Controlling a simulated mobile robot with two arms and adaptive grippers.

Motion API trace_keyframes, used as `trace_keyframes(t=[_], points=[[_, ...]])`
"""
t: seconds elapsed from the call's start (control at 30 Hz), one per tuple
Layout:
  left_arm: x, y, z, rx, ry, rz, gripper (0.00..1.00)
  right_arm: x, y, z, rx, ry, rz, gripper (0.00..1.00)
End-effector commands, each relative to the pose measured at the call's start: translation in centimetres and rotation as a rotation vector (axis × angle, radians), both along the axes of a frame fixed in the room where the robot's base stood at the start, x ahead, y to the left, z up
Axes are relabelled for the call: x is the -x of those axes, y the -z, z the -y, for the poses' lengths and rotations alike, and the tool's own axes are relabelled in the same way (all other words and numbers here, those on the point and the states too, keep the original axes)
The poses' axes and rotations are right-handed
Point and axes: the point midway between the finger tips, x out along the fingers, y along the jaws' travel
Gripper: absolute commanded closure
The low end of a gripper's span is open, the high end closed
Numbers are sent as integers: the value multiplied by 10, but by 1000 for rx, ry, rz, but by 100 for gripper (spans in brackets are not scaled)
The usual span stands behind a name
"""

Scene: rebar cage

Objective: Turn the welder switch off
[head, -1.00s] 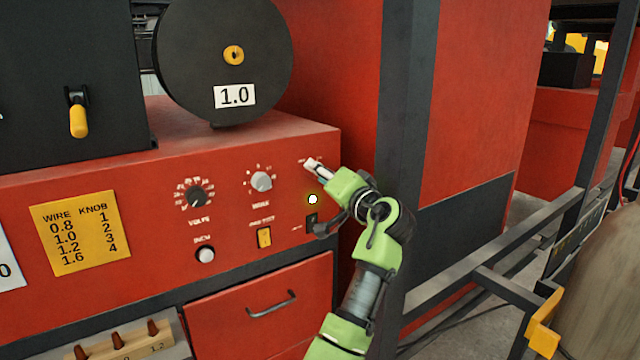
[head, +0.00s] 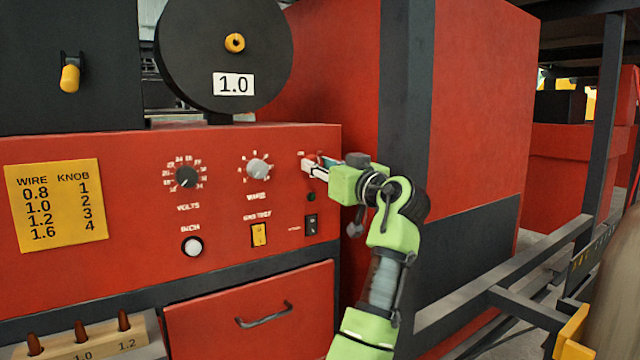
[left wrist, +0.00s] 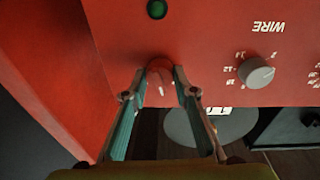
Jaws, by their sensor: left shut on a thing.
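The welder's red front panel (head: 130,145) faces me. A red rotary switch with a white pointer mark (left wrist: 159,72) shows between the fingertips of my left gripper (left wrist: 160,93) in the left wrist view. The gripper is shut on this switch. In the head view, my left gripper (head: 310,168) is at the panel's upper right and its fingers hide the switch. A small round lamp (head: 311,196) below it is dark green and unlit; it also shows in the left wrist view (left wrist: 157,9). My right gripper is not in view.
Left of the gripper are the wire knob (head: 258,169), volts knob (head: 187,177) and a yellow rocker (head: 259,234). A black rocker (head: 311,224) sits below the lamp. A wire spool (head: 200,45) stands above. A dark post (head: 405,120) rises close right of the panel.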

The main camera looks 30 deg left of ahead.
Motion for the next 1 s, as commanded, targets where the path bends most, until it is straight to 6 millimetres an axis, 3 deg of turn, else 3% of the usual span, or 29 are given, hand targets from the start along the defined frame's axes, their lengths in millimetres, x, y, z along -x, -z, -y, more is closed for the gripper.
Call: trace_keyframes(t=[0.03,0.3,0.6,1.0], points=[[0,6,0,20,0,41,95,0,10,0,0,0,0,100],[0,4,0,112,-2,262,95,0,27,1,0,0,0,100],[-1,3,0,186,0,439,95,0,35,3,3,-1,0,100],[-1,3,0,223,-1,527,95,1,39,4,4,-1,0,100]])
